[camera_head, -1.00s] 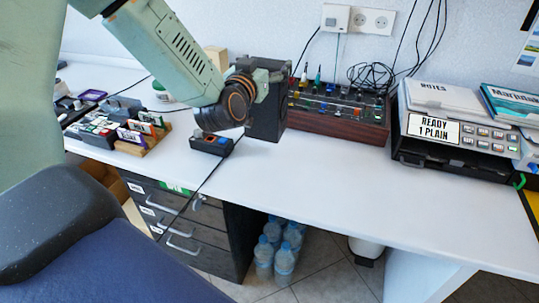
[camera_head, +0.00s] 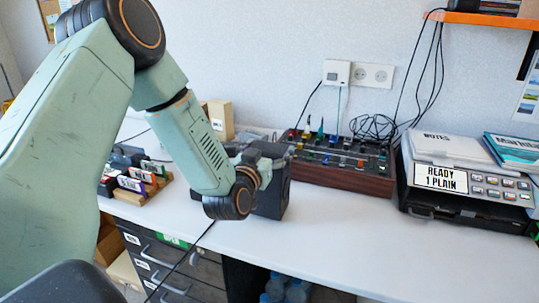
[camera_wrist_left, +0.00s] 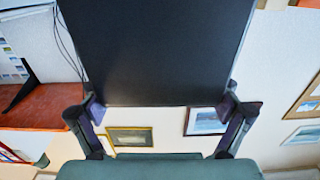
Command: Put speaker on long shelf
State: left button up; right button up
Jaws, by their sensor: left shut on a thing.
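The speaker is a black box (camera_head: 271,197) above or on the white desk; I cannot tell whether its base touches. In the left wrist view the speaker (camera_wrist_left: 165,50) fills the upper middle, with one finger of the left gripper (camera_wrist_left: 163,103) on each side. An orange shelf (camera_head: 475,18) is on the wall at the upper right; an orange-red shelf surface (camera_wrist_left: 45,106) shows at the left of the wrist view. My right gripper is not in view.
A mixer with wooden sides (camera_head: 340,170) stands behind and right of the speaker. A printer (camera_head: 465,180) with papers is further right. Black cables (camera_head: 430,75) hang below the orange shelf. The front of the desk (camera_head: 340,240) is clear.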

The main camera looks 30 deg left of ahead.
pick_arm(q)
jog(key=shift+w+a+f, duration=0.15)
jog(key=shift+f, duration=0.25)
jog(key=o, duration=1.6)
jog(key=shift+f, duration=0.2)
jog(key=shift+c, duration=0.2)
jog(key=shift+r, duration=0.1)
